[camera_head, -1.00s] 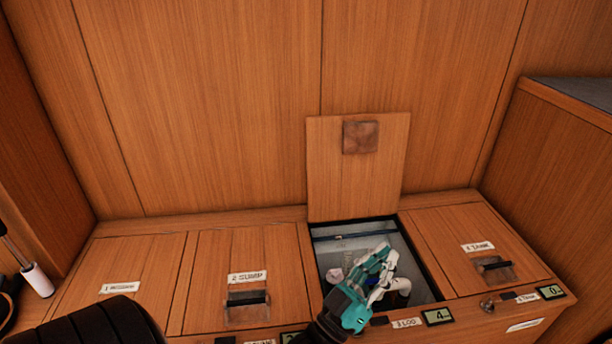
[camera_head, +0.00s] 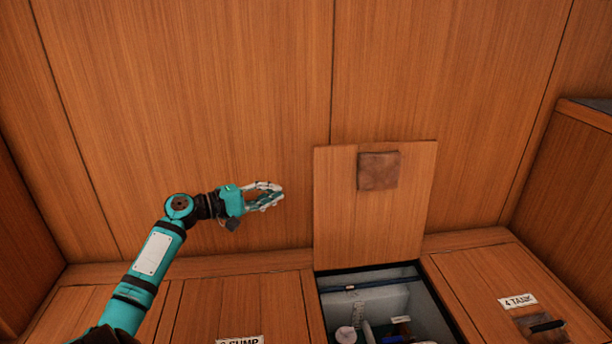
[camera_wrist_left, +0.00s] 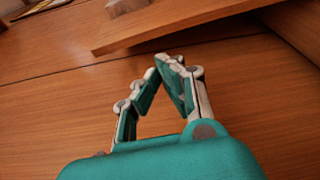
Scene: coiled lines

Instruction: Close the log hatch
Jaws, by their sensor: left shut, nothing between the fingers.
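The log hatch lid (camera_head: 340,225) stands open and upright against the wooden back wall, with a brown square plate (camera_head: 379,171) on its face. Below it the log compartment (camera_head: 410,290) is open. My left gripper (camera_head: 281,192) is shut and empty, raised to the left of the lid and apart from it. In the left wrist view the gripper's fingertips (camera_wrist_left: 163,58) meet, and the lid's edge (camera_wrist_left: 185,30) crosses above them. My right gripper is not in view.
Inside the compartment are a pinkish round item (camera_head: 346,335) and other small things. The sump hatch (camera_head: 240,305) on the left and the tank hatch (camera_head: 500,290) on the right are closed. A wooden cabinet (camera_head: 575,190) stands at the right.

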